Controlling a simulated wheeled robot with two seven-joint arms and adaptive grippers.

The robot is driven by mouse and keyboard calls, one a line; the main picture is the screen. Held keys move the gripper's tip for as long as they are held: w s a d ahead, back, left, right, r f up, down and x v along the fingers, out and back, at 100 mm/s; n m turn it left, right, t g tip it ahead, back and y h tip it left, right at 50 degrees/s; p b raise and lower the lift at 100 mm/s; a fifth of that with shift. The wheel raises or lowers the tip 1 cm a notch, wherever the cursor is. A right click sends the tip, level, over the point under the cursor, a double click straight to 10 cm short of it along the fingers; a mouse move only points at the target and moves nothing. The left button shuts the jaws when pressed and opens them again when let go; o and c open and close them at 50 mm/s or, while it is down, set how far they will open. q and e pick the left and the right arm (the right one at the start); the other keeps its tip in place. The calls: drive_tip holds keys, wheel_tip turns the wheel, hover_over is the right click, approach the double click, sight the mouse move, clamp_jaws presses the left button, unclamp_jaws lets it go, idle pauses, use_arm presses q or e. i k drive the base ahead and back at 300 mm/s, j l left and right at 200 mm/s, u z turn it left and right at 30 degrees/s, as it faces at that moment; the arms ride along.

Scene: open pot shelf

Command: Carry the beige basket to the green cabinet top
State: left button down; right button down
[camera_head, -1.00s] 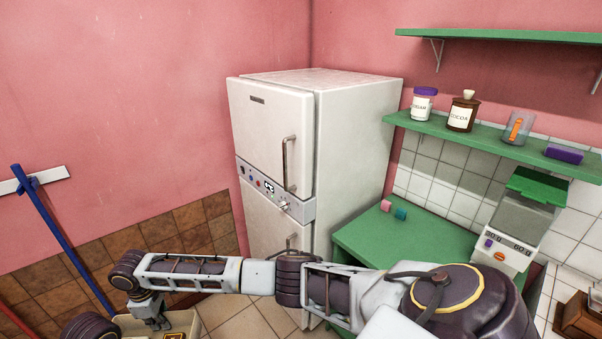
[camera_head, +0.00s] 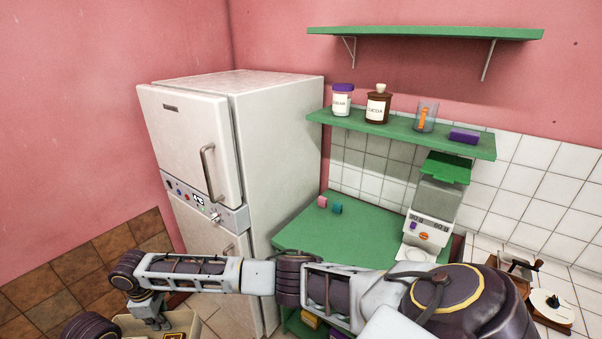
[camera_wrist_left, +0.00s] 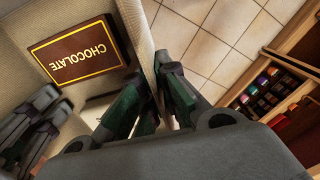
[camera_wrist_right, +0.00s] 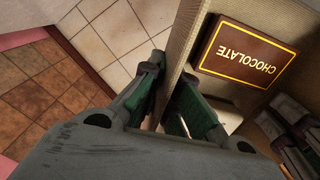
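The beige basket (camera_head: 188,322) shows only in part at the bottom left of the head view, below my arm. My right gripper (camera_head: 155,318) is at its rim. In the right wrist view its fingers (camera_wrist_right: 166,100) close on either side of the basket wall (camera_wrist_right: 184,50). In the left wrist view my left gripper's fingers (camera_wrist_left: 158,100) clasp the opposite wall (camera_wrist_left: 138,35). A brown chocolate box (camera_wrist_left: 78,53) lies inside the basket. The green cabinet top (camera_head: 335,232) is right of the fridge, partly hidden by my right arm.
A white fridge (camera_head: 275,130) stands left of the cabinet. Pink and teal small items (camera_head: 329,206) sit at the cabinet's back, and a scale-like machine (camera_head: 431,215) at its right. A green shelf (camera_head: 390,130) hangs above. The middle of the top looks clear.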

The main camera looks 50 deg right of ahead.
sight(330, 250)
drive_tip(key=l+z, duration=0.45)
drive_tip(key=i+l+z, duration=0.1)
drive_tip(key=z, duration=0.4)
drive_tip(key=i+l+z, duration=0.5)
drive_tip(key=k, duration=0.05)
